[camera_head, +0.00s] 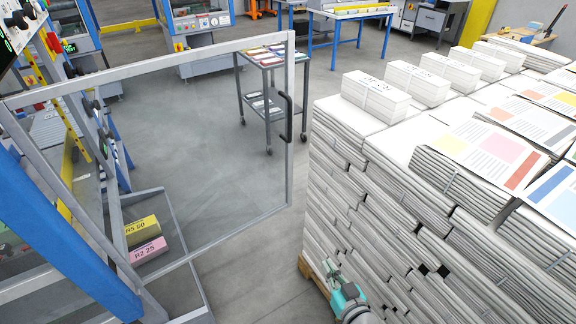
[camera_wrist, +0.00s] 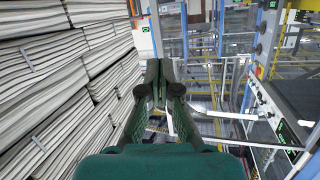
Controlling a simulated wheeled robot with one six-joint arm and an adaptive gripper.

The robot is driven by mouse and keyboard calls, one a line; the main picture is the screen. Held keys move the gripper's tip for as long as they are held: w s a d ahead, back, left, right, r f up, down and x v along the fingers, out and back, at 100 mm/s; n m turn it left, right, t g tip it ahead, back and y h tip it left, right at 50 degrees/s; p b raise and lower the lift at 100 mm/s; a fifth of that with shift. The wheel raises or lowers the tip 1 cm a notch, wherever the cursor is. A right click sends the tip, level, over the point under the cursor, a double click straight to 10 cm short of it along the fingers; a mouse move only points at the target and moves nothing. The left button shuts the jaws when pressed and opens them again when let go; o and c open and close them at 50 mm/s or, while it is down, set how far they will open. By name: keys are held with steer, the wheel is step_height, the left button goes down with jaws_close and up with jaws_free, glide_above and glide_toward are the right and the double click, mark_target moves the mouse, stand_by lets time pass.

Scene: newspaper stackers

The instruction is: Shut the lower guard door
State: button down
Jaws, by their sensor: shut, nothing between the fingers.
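The guard door (camera_head: 289,180) is a clear panel in a grey metal frame. It stands swung open in the head view, reaching out from the machine at the left. Its dark upright handle (camera_head: 287,117) is on the free right edge. My gripper (camera_head: 335,272) is low at the bottom of the head view, right of and below the door's free edge, apart from it and beside the stacked newspapers. In the wrist view my gripper (camera_wrist: 160,75) has its two dark fingers together with nothing between them. I cannot clearly pick out the door in the wrist view.
A tall pallet stack of newspapers (camera_head: 345,190) stands close to my gripper at the right; it fills the left of the wrist view (camera_wrist: 65,90). A blue machine post (camera_head: 65,235) is at the left. A grey cart (camera_head: 268,100) stands behind the door. Bare floor lies between door and stack.

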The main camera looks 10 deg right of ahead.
steer(key=w+r+n+y, duration=0.2)
steer(key=w+r, duration=0.4)
steer(key=w, duration=0.5)
steer(key=n+t+y, duration=0.1)
steer(key=n+y, duration=0.1)
steer(key=y, duration=0.1)
glide_toward(283, 148)
steer(key=x, duration=0.7)
steer(key=shift+f, duration=0.1)
steer(key=shift+w, duration=0.1)
steer(key=shift+w+a, duration=0.1)
